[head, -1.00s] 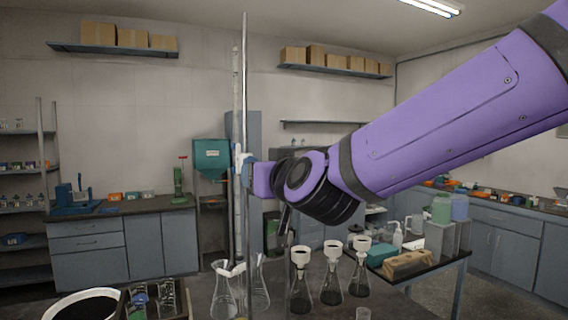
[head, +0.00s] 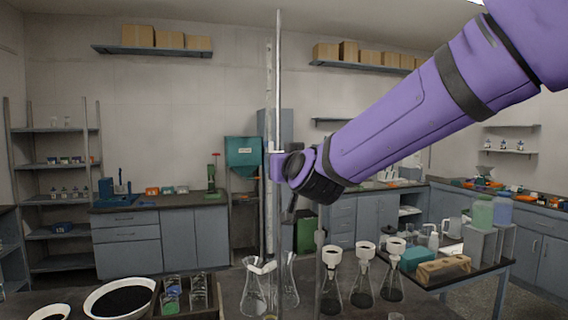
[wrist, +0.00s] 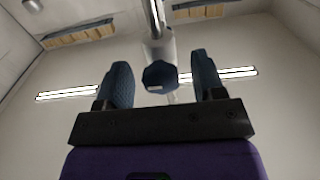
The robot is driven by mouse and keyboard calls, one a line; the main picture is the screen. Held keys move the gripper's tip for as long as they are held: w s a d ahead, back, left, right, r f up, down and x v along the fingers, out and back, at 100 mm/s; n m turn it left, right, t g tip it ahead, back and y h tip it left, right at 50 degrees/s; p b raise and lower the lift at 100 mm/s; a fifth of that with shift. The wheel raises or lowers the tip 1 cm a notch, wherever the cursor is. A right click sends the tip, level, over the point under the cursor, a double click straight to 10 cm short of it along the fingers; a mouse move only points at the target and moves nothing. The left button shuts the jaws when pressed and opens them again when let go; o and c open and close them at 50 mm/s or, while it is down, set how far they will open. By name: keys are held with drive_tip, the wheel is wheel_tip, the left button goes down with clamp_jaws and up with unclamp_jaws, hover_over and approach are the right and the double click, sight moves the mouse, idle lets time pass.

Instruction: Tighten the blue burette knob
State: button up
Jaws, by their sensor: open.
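The blue burette knob (wrist: 160,75) is a dark, faceted knob in the wrist view, with a metal rod (wrist: 153,18) rising behind it. My gripper (wrist: 163,76) is open, one finger on each side of the knob, with a visible gap on both sides. In the head view the pale glass burette (head: 269,115) stands upright beside the tall metal stand rod (head: 278,70). My purple gripper body overlaps the rod there, and the knob and fingertips cannot be made out. A glass flask (head: 255,293) stands below the burette.
Several funnel-topped flasks (head: 332,295) stand right of the burette on the bench. A rack of glassware (head: 186,297) and a white-rimmed dish (head: 120,300) are at the front left. A side table (head: 480,262) with bottles is at the right. Ceiling lights show in the wrist view.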

drive_tip(key=shift+w, duration=0.15)
drive_tip(key=shift+c, duration=0.3)
drive_tip(key=c, duration=0.9)
drive_tip(key=shift+o, duration=0.2)
drive_tip(key=shift+m, duration=0.8)
drive_tip(key=o, duration=0.9)
drive_tip(key=v, duration=1)
drive_tip(key=shift+s, duration=0.4)
